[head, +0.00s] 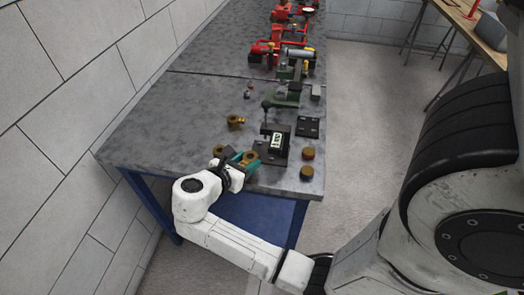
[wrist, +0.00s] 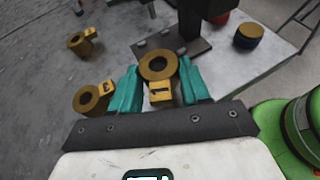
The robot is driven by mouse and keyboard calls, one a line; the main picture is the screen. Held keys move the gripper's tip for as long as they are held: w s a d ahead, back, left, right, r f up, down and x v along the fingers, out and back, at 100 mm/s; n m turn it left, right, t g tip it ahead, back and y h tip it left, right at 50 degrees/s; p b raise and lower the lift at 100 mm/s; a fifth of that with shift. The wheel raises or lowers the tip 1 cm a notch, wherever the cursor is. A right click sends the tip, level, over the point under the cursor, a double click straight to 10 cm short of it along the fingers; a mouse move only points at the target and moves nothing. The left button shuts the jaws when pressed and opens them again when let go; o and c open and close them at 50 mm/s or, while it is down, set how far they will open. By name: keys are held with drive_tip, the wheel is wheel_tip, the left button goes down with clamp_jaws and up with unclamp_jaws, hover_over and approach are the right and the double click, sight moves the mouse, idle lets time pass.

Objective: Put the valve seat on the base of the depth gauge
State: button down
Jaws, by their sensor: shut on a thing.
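My gripper (wrist: 160,82) has teal fingers shut on a brass valve seat (wrist: 158,68), a ring with a yellow tag marked 1. In the head view, my gripper (head: 244,160) is at the front of the bench, just left of the depth gauge (head: 277,142). The gauge has a lit display and a dark base (head: 270,157). In the wrist view, the dark base (wrist: 172,44) lies just beyond the held seat and is partly hidden by it. I cannot tell whether the seat touches the base.
Two other tagged brass seats lie to the left, one marked 3 (wrist: 93,98) and one farther back (wrist: 80,42). Round brass-topped pieces (head: 308,153) stand right of the gauge near the bench edge. A black block (head: 307,126) lies behind them. Bare bench (head: 170,120) extends left.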

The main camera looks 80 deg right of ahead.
sight(261, 156)
drive_tip(key=shift+s+d+f, duration=0.1)
drive_tip(key=shift+d+f, duration=0.05)
drive_tip(key=shift+f, duration=0.65)
drive_tip(key=d, duration=0.2)
drive_tip(key=s+d, duration=0.1)
drive_tip(key=shift+d+r+p, duration=0.15)
drive_tip(key=shift+d+p, duration=0.2)
drive_tip(key=x, duration=0.4)
drive_tip(key=shift+s+d+r+p, duration=0.1)
drive_tip(key=shift+r+p, duration=0.2)
drive_tip(key=shift+r, duration=0.05)
drive_tip(key=shift+f, duration=0.2)
drive_tip(key=shift+f, duration=0.15)
drive_tip(key=c, duration=0.8)
unclamp_jaws()
drive_tip(key=b+v, duration=0.1)
drive_tip(key=v, duration=1.1)
